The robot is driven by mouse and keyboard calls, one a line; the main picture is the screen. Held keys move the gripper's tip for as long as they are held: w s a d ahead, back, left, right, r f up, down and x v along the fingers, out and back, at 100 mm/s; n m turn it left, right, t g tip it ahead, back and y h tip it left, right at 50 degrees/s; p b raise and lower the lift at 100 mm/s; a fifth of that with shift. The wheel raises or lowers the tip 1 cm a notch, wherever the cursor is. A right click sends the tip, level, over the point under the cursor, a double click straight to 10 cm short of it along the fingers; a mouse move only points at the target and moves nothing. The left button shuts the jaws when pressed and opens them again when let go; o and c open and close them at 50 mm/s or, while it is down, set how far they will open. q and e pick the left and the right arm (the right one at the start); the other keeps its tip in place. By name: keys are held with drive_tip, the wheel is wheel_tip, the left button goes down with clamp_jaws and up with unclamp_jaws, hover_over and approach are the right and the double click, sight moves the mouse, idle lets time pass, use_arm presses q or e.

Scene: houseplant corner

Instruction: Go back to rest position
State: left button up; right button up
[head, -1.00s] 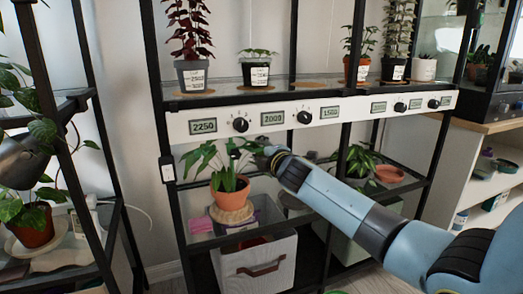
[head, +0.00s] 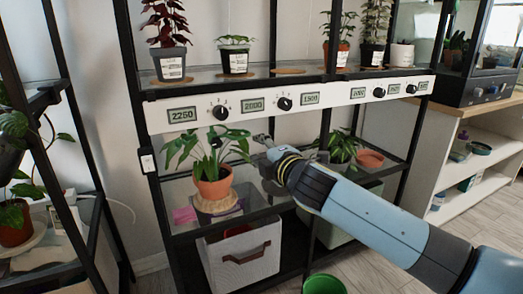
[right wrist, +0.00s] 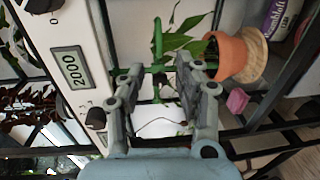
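My right gripper (head: 262,140) reaches in from the right, in front of the shelf rack, just below the white control panel. In the right wrist view its two fingers (right wrist: 160,72) are apart with nothing held between them. A potted plant with long green leaves in a terracotta pot (head: 213,185) stands left of the gripper on a round wooden coaster (head: 218,206). Its pot also shows beyond the fingers in the right wrist view (right wrist: 228,56). My left gripper is in neither view.
The white panel (head: 215,108) with knobs and displays crosses the rack close to the right gripper. A dark rack post (head: 323,125) stands right of it. A white bin (head: 240,256) is below, and a green bucket (head: 324,284) is on the floor. Floor at lower right is open.

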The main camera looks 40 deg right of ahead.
drive_tip(key=shift+s, duration=0.15)
idle(0.4)
drive_tip(key=s+a+f+m+g+y+p, duration=0.1)
drive_tip(key=s+f+m+g+p, duration=0.25)
drive_tip(key=s+f, duration=0.9)
drive_tip(key=s+a+f+m+g+p, duration=0.1)
drive_tip(key=s+f+m+g+p, duration=0.3)
drive_tip(key=s+f, duration=0.85)
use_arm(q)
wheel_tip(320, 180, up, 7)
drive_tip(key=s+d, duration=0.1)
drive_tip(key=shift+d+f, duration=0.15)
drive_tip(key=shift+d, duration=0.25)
use_arm(e)
drive_tip(key=s+a+f+m+g, duration=0.2)
drive_tip(key=s+f, duration=0.3)
drive_tip(key=s, duration=0.5)
drive_tip(key=s+a+f+m+g+y, duration=0.1)
drive_tip(key=s+a+f+m+g, duration=0.1)
drive_tip(key=s+f, duration=0.4)
drive_tip(key=s+a+f+m+g+y, duration=0.1)
drive_tip(key=s+f+m+g, duration=0.3)
drive_tip(key=s, duration=1)
wheel_tip(320, 180, down, 2)
drive_tip(key=shift+s+a+f, duration=0.25)
drive_tip(key=shift+s+a, duration=0.05)
drive_tip(key=shift+a, duration=0.25)
drive_tip(key=shift+g, duration=0.25)
